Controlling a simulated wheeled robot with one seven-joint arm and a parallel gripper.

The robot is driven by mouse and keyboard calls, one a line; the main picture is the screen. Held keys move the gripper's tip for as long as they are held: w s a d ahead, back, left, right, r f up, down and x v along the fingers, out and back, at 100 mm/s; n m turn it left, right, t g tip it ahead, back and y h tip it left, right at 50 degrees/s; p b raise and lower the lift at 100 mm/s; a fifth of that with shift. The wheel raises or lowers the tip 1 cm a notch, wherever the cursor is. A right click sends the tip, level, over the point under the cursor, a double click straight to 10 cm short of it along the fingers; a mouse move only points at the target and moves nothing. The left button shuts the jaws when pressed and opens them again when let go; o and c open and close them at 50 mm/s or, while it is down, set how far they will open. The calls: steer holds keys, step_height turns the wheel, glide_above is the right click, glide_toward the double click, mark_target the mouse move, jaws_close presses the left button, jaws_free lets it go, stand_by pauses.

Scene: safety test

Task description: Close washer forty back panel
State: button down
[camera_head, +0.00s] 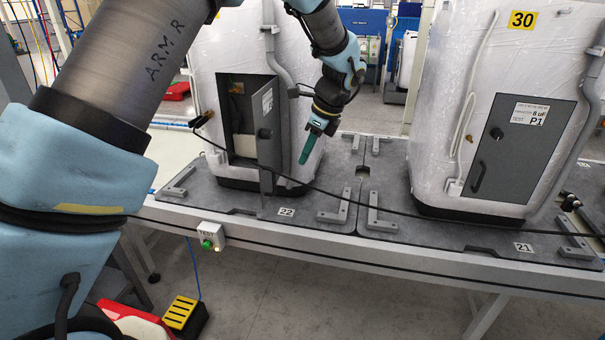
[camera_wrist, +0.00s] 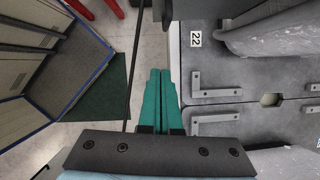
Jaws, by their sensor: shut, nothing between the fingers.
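The left washer (camera_head: 235,50), wrapped in white film, stands on the grey bench by the label 22. No number shows on its visible part. Its dark grey back panel (camera_head: 269,140) stands open, swung out from the right side of the opening (camera_head: 238,115), with a round latch and a handle on its face. My gripper (camera_head: 304,158) has teal fingers, shut and empty, pointing down just right of the open panel; no contact is visible. In the wrist view the fingers (camera_wrist: 160,75) lie side by side.
A second washer (camera_head: 400,20) marked 30 stands at right, its panel (camera_head: 520,150) shut. A black cable (camera_head: 350,200) crosses in front of both. Metal corner brackets (camera_head: 335,207) sit on the bench (camera_head: 350,225). A test box (camera_head: 210,235) hangs at its front edge.

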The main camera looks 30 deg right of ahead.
steer(key=w+a+f+p, duration=0.3)
steer(key=w+f, duration=0.3)
steer(key=f, duration=0.3)
steer(key=shift+a+f+m+p, duration=0.25)
steer(key=shift+a+m+p, duration=0.1)
steer(key=shift+p, duration=0.35)
